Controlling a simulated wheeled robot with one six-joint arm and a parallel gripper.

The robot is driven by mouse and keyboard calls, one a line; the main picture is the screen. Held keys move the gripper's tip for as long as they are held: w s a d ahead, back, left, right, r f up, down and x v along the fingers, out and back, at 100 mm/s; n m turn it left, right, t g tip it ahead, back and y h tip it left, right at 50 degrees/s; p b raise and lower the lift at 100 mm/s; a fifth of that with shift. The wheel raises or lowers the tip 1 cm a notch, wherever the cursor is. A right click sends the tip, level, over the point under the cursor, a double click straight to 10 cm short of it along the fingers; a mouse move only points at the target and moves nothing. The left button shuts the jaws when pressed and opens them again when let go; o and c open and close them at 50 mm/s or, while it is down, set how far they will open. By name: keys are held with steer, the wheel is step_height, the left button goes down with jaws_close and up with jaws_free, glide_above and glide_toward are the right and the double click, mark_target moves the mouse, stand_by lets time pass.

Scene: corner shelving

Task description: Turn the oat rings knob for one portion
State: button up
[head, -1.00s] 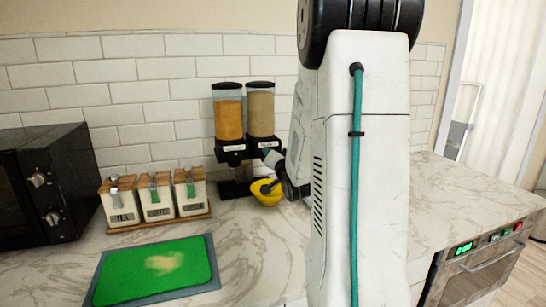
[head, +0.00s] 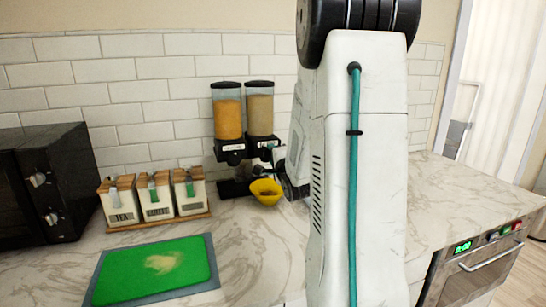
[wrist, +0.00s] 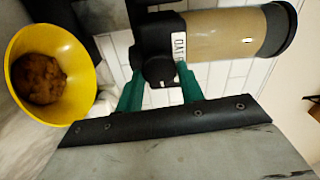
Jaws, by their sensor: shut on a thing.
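The tan-filled dispenser (head: 260,112) stands on the right of a pair against the tiled wall. It also shows sideways in the wrist view (wrist: 225,36), with a white label I cannot fully read. Its dark round knob (wrist: 159,71) sits between the green fingers of my gripper (wrist: 160,82). My gripper is shut on this knob. In the head view the knob and fingers are mostly hidden by my arm. A yellow bowl (head: 265,198) sits below the dispensers. In the wrist view it (wrist: 86,98) holds a brown heap.
An orange-filled dispenser (head: 227,118) stands just left. Lidded canisters (head: 155,197) line up on a wooden tray beside a black microwave (head: 45,185). A green board (head: 155,268) lies on the counter in front. The counter right of my arm is clear.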

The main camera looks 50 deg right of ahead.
steer(key=shift+f+m, duration=0.1)
steer(key=shift+m, duration=0.6)
steer(key=o, duration=1)
